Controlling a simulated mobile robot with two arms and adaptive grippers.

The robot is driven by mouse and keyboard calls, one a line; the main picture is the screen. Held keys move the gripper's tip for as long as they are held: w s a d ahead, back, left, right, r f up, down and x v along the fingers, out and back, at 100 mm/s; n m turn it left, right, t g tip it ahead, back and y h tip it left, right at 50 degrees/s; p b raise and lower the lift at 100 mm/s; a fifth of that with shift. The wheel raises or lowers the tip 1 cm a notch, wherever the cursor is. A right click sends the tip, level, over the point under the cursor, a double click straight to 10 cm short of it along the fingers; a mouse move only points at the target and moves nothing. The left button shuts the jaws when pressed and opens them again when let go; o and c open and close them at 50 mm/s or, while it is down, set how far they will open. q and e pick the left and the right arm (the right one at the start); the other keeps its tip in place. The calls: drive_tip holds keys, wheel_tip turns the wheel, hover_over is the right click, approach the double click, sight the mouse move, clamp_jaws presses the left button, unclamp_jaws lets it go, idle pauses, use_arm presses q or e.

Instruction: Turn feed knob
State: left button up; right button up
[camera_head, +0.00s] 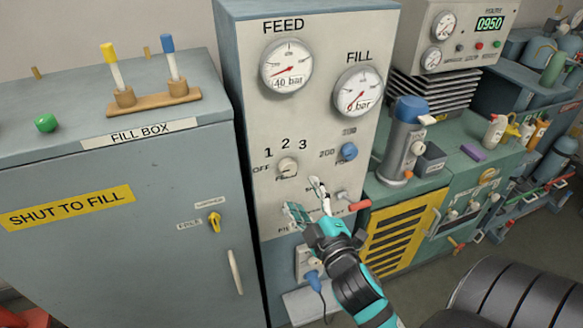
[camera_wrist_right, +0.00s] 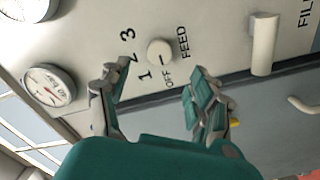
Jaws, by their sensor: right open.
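The feed knob (camera_head: 287,167) is a small cream round knob on the grey panel, with OFF, 1, 2 and 3 printed around it. In the right wrist view the feed knob (camera_wrist_right: 159,52) lies beyond and between the two fingers, apart from them. Its pointer appears to face OFF. My right gripper (camera_head: 308,200) is open and empty, just below and right of the knob in the head view. Its spread fingers (camera_wrist_right: 155,90) show in the right wrist view. My left gripper is not in view.
The FILL gauge (camera_head: 358,91) and a blue knob (camera_head: 348,151) are on the same panel. A red-ended lever (camera_head: 358,205) sticks out right of my gripper. The fill box (camera_head: 110,220) stands left, with a yellow latch (camera_head: 214,222). A blue-capped cylinder (camera_head: 402,140) stands right.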

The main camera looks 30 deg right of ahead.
sight(290, 170)
drive_tip(key=p+x, duration=0.1)
drive_tip(key=x, duration=0.8)
drive_tip(key=shift+a+p, duration=0.1)
drive_tip(key=shift+p, duration=0.3)
drive_tip(key=shift+c, duration=0.8)
drive_tip(key=c, duration=1)
